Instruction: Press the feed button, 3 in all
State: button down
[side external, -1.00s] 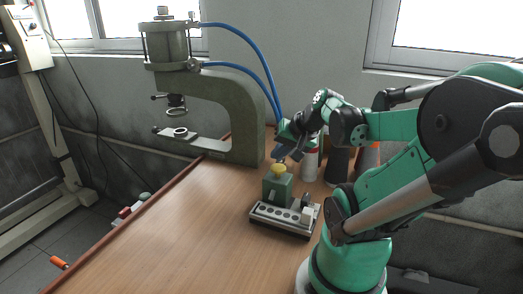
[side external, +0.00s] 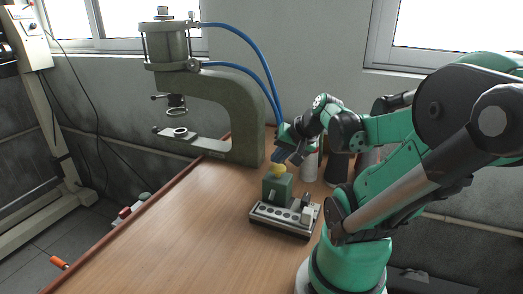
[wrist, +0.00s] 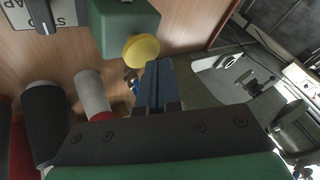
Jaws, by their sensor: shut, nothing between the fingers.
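The feed button appears to be the yellow mushroom-shaped cap (side external: 279,169) on top of a green box (side external: 277,188) on the wooden table. In the wrist view the yellow cap (wrist: 141,50) is just left of my fingertips, on the green box (wrist: 122,22). My gripper (side external: 279,157) is shut and empty, its dark blue fingers right above the cap and angled down. The shut fingers also show in the wrist view (wrist: 157,68). The gap between fingertips and cap is very small; I cannot tell whether they touch.
A control strip (side external: 284,219) with a row of round holes and a switch lies in front of the green box. A grey pneumatic press (side external: 240,110) with blue hoses stands behind left. Bottles (side external: 309,165) stand behind the gripper. The table's left part (side external: 185,225) is clear.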

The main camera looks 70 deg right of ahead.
aim_at(279, 167)
jog(key=shift+f, duration=0.85)
dwell(0.6)
jog(key=shift+r, duration=1.3)
jog(key=shift+r, duration=2.5)
dwell(0.4)
notch_tip(279, 167, up, 4)
jog(key=shift+f, duration=0.1)
jog(key=shift+f, duration=0.1)
dwell(0.4)
